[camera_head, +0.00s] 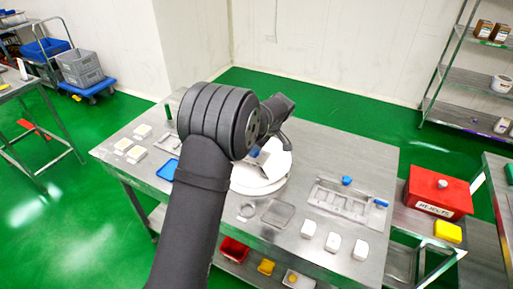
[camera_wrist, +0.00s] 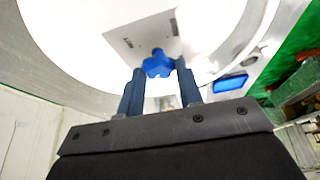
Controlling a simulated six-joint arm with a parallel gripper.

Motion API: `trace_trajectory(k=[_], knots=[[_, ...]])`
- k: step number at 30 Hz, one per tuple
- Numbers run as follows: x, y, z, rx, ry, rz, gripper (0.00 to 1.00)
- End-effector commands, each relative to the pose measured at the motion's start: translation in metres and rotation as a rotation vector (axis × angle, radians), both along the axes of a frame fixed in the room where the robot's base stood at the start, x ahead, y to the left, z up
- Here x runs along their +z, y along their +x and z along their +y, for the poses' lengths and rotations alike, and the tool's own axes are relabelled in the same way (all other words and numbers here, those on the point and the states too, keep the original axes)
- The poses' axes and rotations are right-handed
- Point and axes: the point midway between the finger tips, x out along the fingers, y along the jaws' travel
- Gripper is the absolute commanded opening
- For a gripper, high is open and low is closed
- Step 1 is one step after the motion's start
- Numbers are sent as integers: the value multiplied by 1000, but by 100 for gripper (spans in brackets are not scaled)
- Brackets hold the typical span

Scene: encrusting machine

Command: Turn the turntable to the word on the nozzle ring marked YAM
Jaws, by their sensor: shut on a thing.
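The white round turntable (camera_head: 262,185) stands on the steel table, partly hidden behind my arm. In the wrist view its white disc (camera_wrist: 75,45) fills the upper part, with a grey plate (camera_wrist: 143,34) on it. A blue lobed knob (camera_wrist: 157,62) sits at the edge of this plate. My gripper (camera_wrist: 159,70) is shut on the blue knob, one finger on each side. In the head view the fingers are mostly hidden by the arm. No word on a nozzle ring can be read in either view, and YAM is not visible.
A metal tray (camera_head: 345,203) with blue knobs lies right of the turntable. White blocks (camera_head: 333,243) stand along the front edge. A blue tray (camera_head: 168,170) lies to the left; it may be the blue one in the wrist view. A red REJECTS box (camera_head: 437,192) stands at right.

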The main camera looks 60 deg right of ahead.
Motion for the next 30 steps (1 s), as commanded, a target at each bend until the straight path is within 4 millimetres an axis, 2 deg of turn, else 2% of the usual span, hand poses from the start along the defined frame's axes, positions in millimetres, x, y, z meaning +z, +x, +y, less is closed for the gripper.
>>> trace_trajectory(k=[30], knots=[[-1,0,-4,507,2,2,0]])
